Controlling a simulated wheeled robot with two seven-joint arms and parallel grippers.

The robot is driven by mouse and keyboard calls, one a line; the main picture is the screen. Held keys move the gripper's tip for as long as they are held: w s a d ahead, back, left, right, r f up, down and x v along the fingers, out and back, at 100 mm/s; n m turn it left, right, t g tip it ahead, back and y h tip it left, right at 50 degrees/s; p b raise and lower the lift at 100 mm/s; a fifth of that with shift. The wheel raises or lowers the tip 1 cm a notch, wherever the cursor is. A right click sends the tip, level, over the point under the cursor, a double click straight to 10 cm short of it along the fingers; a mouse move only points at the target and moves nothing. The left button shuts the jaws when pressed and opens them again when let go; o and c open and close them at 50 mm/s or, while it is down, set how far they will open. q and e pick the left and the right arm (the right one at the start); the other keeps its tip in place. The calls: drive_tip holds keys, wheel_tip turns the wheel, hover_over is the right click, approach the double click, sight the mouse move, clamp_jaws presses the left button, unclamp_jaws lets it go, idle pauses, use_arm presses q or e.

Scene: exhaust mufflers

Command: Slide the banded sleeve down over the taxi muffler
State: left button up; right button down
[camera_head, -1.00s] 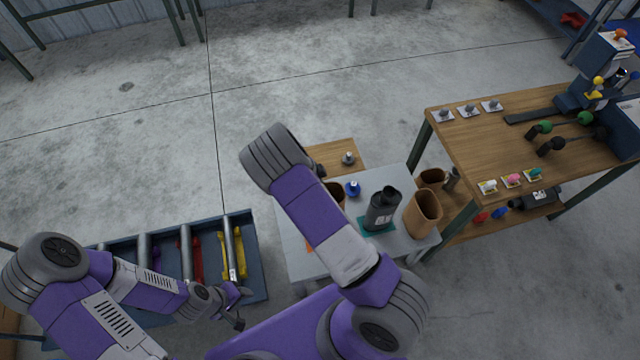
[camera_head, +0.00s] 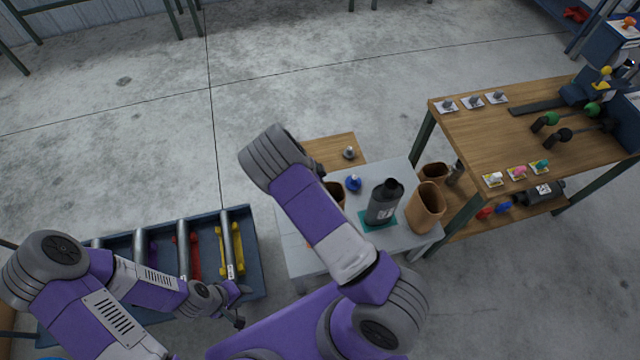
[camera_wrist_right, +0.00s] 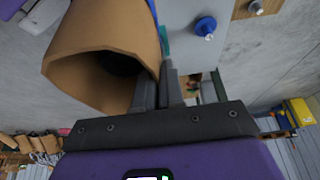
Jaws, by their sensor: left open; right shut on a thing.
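The dark muffler (camera_head: 383,205) stands upright on a teal pad (camera_head: 366,224) on the grey table. A brown sleeve (camera_wrist_right: 105,35) fills the upper left of the right wrist view. My right gripper (camera_wrist_right: 170,75) is shut on its wall, and its open end shows a dark interior. In the head view my right arm hides that gripper; part of a brown rim (camera_head: 336,193) shows beside the arm, left of the muffler. My left gripper (camera_head: 240,305) is open and empty near the blue tray, apart from the muffler and sleeve.
Another brown sleeve (camera_head: 427,208) stands close right of the muffler, with a smaller brown one (camera_head: 433,172) behind. A blue knob (camera_head: 353,184) sits behind the muffler. The blue tray (camera_head: 256,250) holds several tubes. A wooden workbench (camera_head: 500,140) stands right.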

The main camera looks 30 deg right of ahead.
drive_tip(key=c, duration=1.2)
unclamp_jaws()
drive_tip(key=shift+o, duration=0.2)
drive_tip(key=shift+r, duration=0.15)
drive_tip(key=shift+r+p, duration=2.65)
drive_tip(key=shift+r, duration=1.25)
